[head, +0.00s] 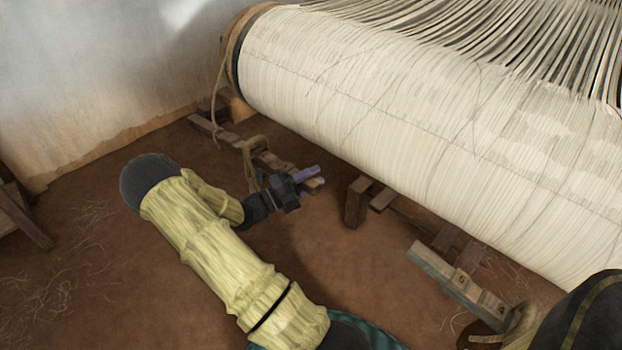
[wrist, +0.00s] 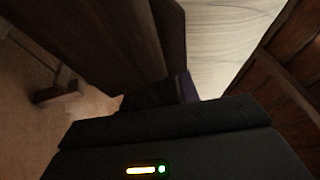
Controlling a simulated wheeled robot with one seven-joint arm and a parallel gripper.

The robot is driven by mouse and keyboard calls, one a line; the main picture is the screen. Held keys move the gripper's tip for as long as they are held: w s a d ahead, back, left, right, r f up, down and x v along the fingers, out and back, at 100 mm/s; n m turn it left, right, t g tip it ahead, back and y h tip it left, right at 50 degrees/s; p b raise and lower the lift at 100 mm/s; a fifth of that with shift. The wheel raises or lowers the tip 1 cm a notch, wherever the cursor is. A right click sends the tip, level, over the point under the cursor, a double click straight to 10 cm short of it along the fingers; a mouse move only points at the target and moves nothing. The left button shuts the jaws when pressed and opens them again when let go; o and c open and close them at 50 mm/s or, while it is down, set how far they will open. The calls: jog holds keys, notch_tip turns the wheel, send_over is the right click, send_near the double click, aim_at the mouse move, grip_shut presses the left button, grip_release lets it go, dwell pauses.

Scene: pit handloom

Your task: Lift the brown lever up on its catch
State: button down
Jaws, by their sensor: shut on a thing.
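The brown lever (head: 268,158) is a narrow wooden bar low over the earth floor, left of the big thread roll, with a rope looped around it. My gripper (head: 306,178) is at the lever's near right end, its purple finger lying along the wood, and is shut on it. In the wrist view, dark brown wood (wrist: 110,45) rises close in front of my gripper, and a bit of purple finger (wrist: 187,88) shows beside it. The grip itself is mostly hidden. I cannot make out the catch or whether the lever touches it.
The large roll of white thread (head: 400,120) overhangs on the right. A short wooden post (head: 356,200) stands right of my gripper. Another wooden bar with a rope (head: 462,284) lies at lower right. A plaster wall (head: 100,80) is behind left. The floor (head: 100,240) at left is open.

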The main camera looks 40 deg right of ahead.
jog(key=shift+f, duration=0.25)
jog(key=c, duration=1)
grip_release()
jog(key=shift+c, duration=0.2)
jog(key=shift+a, duration=0.1)
jog(key=p+v, duration=0.1)
jog(key=v, duration=1.6)
jog(key=shift+a, duration=0.15)
